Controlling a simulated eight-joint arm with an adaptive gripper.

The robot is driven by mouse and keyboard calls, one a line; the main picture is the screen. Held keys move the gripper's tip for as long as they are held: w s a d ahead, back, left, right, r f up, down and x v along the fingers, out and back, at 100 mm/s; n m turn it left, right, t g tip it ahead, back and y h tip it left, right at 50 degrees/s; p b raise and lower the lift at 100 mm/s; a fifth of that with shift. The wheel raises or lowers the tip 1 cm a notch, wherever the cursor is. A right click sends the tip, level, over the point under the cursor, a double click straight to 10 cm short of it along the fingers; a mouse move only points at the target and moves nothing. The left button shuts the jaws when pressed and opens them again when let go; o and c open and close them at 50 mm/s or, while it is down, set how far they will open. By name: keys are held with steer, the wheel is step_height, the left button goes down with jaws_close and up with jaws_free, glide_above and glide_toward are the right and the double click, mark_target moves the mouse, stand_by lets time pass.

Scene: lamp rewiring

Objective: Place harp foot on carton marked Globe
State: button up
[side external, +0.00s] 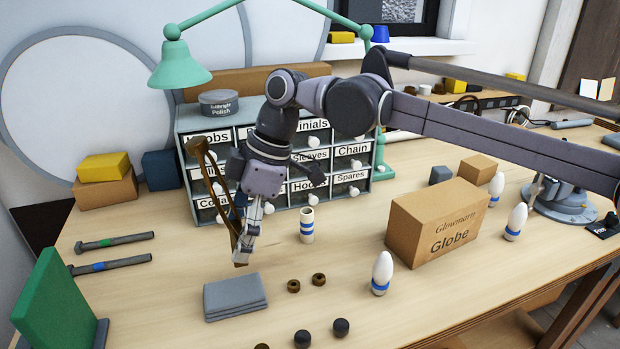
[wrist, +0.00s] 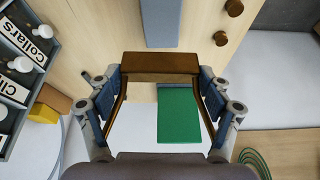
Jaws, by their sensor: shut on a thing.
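The harp foot (side external: 210,175) is a brown, U-shaped metal piece. My gripper (side external: 243,240) is shut on it and holds it above the bench, in front of the drawer cabinet. In the wrist view the harp foot (wrist: 160,63) spans between the fingers of my gripper (wrist: 160,108), its crossbar away from the palm and its arms along the fingers. The cardboard carton marked Globe (side external: 428,225) stands on the bench to the right of my gripper, clear of it. The carton does not show in the wrist view.
White bulbs with blue bands (side external: 382,273) stand around the carton. A small banded cylinder (side external: 307,225) stands between gripper and carton. A folded grey cloth (side external: 235,297), brown nuts (side external: 293,286) and dark knobs (side external: 341,327) lie in front. The labelled drawer cabinet (side external: 187,165) is behind.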

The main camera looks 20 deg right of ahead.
steer(key=w+d+r+m+t, duration=0.1)
steer(key=w+d+r, duration=0.1)
steer(key=d, duration=0.8)
steer(key=w+d+r+m, duration=0.1)
steer(key=d+r+m, duration=0.15)
steer(key=d, duration=0.65)
steer(key=w+d+r+m+t, duration=0.1)
steer(key=w+d+r, duration=0.15)
steer(key=d, duration=0.75)
steer(key=s+d+r+m, duration=0.1)
steer(key=s+d, duration=0.3)
steer(key=d, duration=0.4)
steer(key=s+d+r+m+t+h, duration=0.1)
steer(key=s+d+r+m, duration=0.1)
steer(key=s+d, duration=0.35)
steer(key=s+d+r+m, duration=0.1)
steer(key=s+d, duration=0.1)
steer(key=d, duration=0.8)
glide_above(447, 198)
steer(key=s+d, duration=0.1)
step_height(447, 198, down, 7)
steer(key=shift+r, duration=0.1)
steer(key=shift+f, duration=2)
steer(key=shift+f, duration=0.1)
steer(key=o, duration=1.6)
steer(key=shift+d, duration=0.1)
steer(key=shift+c, duration=0.2)
